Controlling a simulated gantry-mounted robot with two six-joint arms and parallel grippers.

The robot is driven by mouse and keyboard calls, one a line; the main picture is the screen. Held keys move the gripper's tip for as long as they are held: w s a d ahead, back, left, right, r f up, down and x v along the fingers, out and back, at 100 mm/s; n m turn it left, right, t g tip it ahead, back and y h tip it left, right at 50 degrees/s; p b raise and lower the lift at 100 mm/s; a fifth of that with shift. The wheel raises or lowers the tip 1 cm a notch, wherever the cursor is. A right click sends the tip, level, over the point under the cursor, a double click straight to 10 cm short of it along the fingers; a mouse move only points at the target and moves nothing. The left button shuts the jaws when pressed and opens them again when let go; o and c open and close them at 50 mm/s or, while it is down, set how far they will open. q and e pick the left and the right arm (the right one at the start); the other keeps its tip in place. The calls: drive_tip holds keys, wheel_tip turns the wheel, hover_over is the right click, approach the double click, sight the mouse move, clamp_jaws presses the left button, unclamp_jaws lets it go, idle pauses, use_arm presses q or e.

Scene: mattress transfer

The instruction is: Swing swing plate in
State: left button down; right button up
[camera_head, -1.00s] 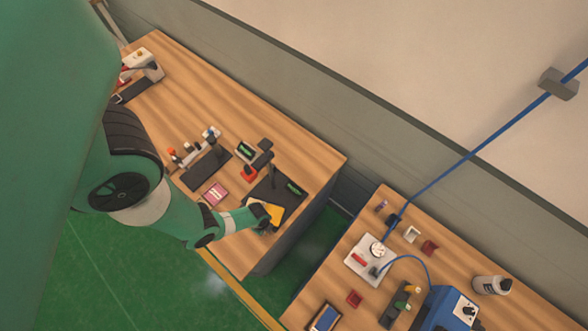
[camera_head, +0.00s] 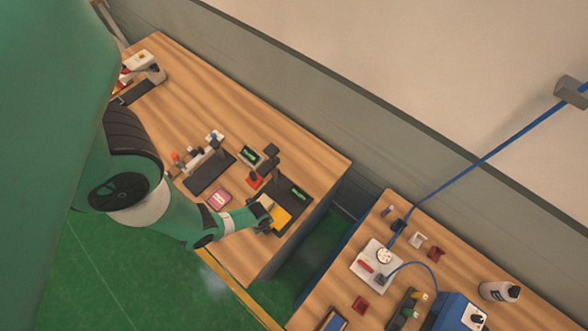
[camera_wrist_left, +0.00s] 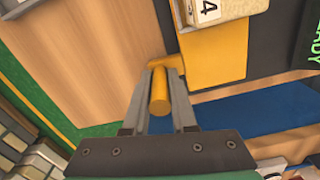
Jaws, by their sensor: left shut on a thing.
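The yellow swing plate (camera_head: 281,216) is at the front edge of a black station base (camera_head: 287,190) on the left bench. It also shows in the left wrist view (camera_wrist_left: 220,62), with a cream block marked 4 (camera_wrist_left: 207,10) over its far part. A round yellow handle (camera_wrist_left: 160,105) sticks out from the plate's corner towards the camera. My left gripper (camera_head: 263,209) is shut on this handle, with one finger on each side (camera_wrist_left: 159,92). The gripper partly hides the plate in the head view. My right gripper is not in view.
A dark post with a red base (camera_head: 255,180), a black tray (camera_head: 209,172) and a pink box (camera_head: 217,200) stand near the station. A gap separates the right bench (camera_head: 400,225), which holds a blue box and a cable. Bare wood lies behind the station.

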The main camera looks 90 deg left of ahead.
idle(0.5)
use_arm(q)
drive_tip(key=c, duration=0.7)
unclamp_jaws()
drive_tip(key=shift+a, duration=0.1)
drive_tip(key=shift+c, duration=0.2)
wheel_tip(320, 180, up, 7)
drive_tip(key=p, duration=0.4)
drive_tip(key=shift+f, duration=0.2)
drive_tip(key=shift+r, duration=0.5)
drive_tip(key=shift+f, duration=0.1)
